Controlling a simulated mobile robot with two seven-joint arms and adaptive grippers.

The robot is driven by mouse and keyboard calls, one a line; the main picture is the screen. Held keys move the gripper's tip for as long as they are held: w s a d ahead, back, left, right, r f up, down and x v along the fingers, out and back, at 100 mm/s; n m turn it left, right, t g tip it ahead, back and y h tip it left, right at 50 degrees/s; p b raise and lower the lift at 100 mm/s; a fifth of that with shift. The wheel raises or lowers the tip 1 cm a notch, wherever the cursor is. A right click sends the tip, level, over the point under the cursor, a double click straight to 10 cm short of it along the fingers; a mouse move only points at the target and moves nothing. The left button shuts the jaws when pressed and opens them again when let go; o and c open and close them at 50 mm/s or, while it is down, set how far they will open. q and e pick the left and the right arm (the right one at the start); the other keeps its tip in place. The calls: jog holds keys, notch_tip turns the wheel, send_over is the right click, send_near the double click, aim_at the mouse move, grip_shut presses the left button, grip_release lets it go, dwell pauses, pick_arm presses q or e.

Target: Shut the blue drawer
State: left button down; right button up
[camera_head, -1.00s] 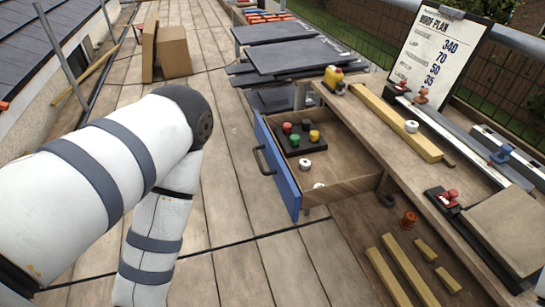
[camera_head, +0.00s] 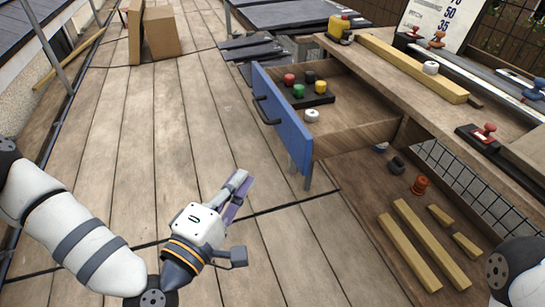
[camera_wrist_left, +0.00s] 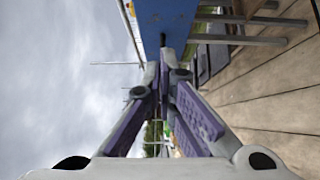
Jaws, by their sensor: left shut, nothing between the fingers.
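The blue drawer (camera_head: 283,128) stands pulled out from the left side of the wooden workbench (camera_head: 440,90), its dark handle (camera_head: 264,110) facing left. Inside it are a black tray (camera_head: 318,99) with several coloured knobs and a white round piece (camera_head: 311,115). My left gripper (camera_head: 241,180) is shut and empty, in front of the drawer and below it in the picture, apart from it. In the left wrist view the shut fingertips (camera_wrist_left: 164,66) point toward the blue front (camera_wrist_left: 165,18). My right gripper is out of view.
Wood strips (camera_head: 415,245) and an orange spool (camera_head: 420,185) lie below the bench. Dark slabs (camera_head: 290,14) lie behind the drawer. Cardboard boxes (camera_head: 161,32) stand at the back left. The plank floor left of the drawer is clear.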

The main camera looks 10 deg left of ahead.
pick_arm(q)
send_near(290, 134)
jog(key=w+a, duration=0.2)
jog(key=a, duration=0.1)
jog(key=shift+w+d, duration=0.65)
jog(key=shift+d, duration=0.3)
jog(key=shift+w+d, duration=0.65)
jog(key=shift+d, duration=0.35)
